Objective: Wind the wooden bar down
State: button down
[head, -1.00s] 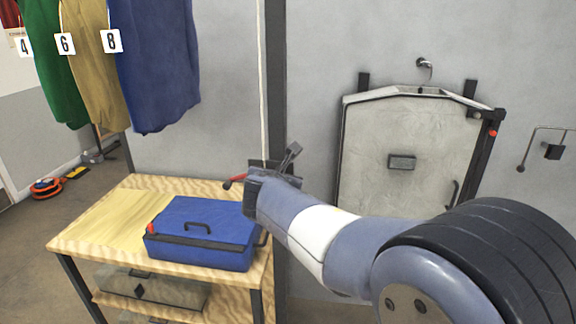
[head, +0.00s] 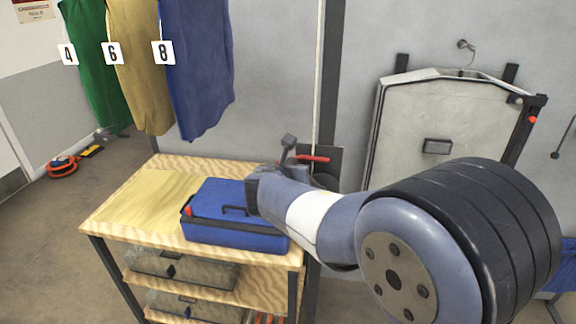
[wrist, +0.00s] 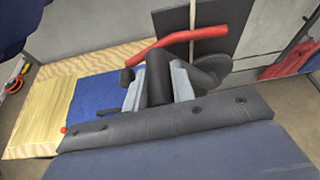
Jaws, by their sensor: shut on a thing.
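A red crank arm (head: 312,158) stands in front of a dark plate (head: 333,160) on the wall post, behind the blue case. The crank arm also shows in the wrist view (wrist: 190,37), running from the upper right down to the left. My gripper (wrist: 157,84) is shut on the crank's black grip (wrist: 159,72). In the head view my gripper (head: 287,162) is at the crank, and its own wrist hides part of it. A pale line (head: 319,70) runs straight up from the plate. The wooden bar is not in view.
Green (head: 92,65), tan (head: 140,75) and blue (head: 197,70) garments hang at upper left. A blue case (head: 222,213) lies on the wooden table (head: 130,215), close under my wrist. A grey panel (head: 440,120) stands on the wall at right.

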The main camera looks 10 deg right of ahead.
jog(key=shift+w+a+f+n+h, duration=0.15)
jog(key=shift+a+f+n+h, duration=0.25)
jog(key=shift+a+f, duration=0.15)
jog(key=c, duration=1.2)
grip_release()
